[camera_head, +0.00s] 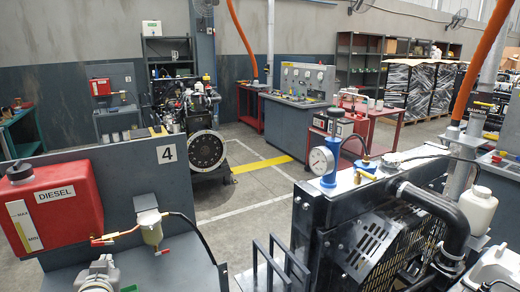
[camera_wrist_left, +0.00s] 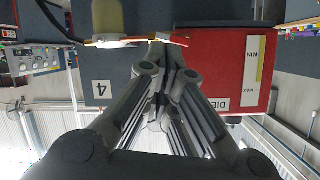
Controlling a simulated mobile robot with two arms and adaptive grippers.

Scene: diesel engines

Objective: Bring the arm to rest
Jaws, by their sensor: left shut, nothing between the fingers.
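My left gripper (camera_head: 102,264) shows at the bottom left of the head view, low in front of the grey panel with the number 4. In the left wrist view my left gripper (camera_wrist_left: 163,52) has its fingers together, with nothing between them. Its tips point at the panel, below the red diesel tank (camera_head: 55,210) and near the fuel filter (camera_head: 151,230) in the picture; I cannot tell the exact gap. The wrist view is upside down and shows the tank (camera_wrist_left: 222,75) to the right of the fingers. My right gripper is not in view.
The grey panel (camera_head: 130,185) carries the tank, filter and a black hose. An engine (camera_head: 205,148) stands behind. Open floor (camera_head: 250,210) lies between them.

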